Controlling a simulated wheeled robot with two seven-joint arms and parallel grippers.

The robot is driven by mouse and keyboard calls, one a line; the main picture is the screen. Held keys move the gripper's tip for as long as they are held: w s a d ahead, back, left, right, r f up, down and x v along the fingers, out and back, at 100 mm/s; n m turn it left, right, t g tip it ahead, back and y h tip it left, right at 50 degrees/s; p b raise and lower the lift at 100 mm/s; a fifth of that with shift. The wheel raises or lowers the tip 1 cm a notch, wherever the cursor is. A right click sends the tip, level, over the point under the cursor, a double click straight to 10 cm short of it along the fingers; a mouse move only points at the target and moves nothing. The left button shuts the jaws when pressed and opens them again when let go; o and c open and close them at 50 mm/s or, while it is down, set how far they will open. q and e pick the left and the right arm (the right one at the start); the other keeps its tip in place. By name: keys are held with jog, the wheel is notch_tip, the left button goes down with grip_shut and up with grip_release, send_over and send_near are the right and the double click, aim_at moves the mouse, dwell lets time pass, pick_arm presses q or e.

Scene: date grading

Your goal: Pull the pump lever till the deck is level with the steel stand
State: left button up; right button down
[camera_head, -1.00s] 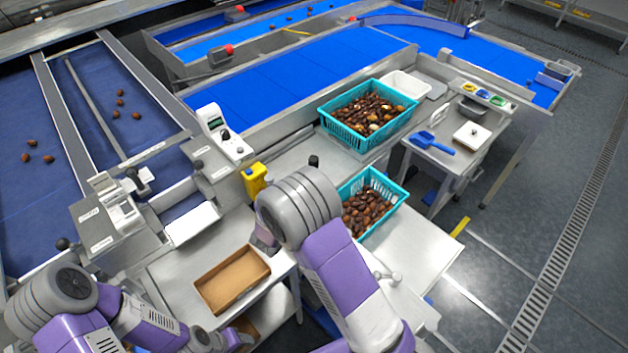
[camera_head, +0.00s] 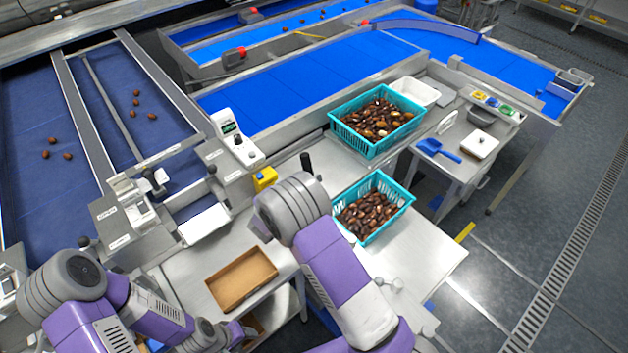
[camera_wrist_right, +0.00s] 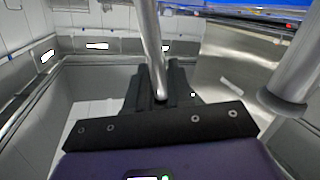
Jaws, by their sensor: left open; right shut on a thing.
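The pump lever (camera_wrist_right: 150,45) is a bare steel rod in the right wrist view. My right gripper (camera_wrist_right: 160,92) is shut on it; in the head view the forearm hides this grip. A black knob (camera_head: 306,162) rises behind that arm, apparently the lever's top. The pale deck (camera_head: 425,255) carries a turquoise crate of dates (camera_head: 372,207). The steel stand (camera_head: 338,170) behind it carries another turquoise date crate (camera_head: 376,120). I cannot tell the exact height difference between deck and stand. My left gripper (camera_head: 246,336) is open and low, near a cardboard tray, touching nothing visible.
The cardboard tray (camera_head: 241,280) lies empty on a steel table. A side table holds a blue scoop (camera_head: 437,149) and a white box (camera_head: 479,145). A thick steel post (camera_wrist_right: 288,95) stands right of the lever. Floor at right is clear.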

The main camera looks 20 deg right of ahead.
jog(key=shift+w+a+r, duration=0.1)
jog(key=shift+w+a, duration=0.1)
jog(key=shift+a, duration=0.05)
jog(key=shift+w+a+f+n+p, duration=0.25)
jog(key=shift+w+n+p, duration=0.25)
jog(key=shift+w, duration=0.1)
jog(key=shift+w+a+f+n+p, duration=0.25)
jog(key=shift+w+n+p, duration=0.1)
jog(key=shift+w+n, duration=0.2)
jog(key=shift+s+d+r+m+b, duration=0.25)
jog(key=shift+s+m+b, duration=0.1)
jog(key=shift+s+m, duration=0.2)
jog(key=shift+s+d+r+m+b, duration=0.2)
jog(key=shift+s+d+m+b, duration=0.1)
jog(key=shift+s+m, duration=0.25)
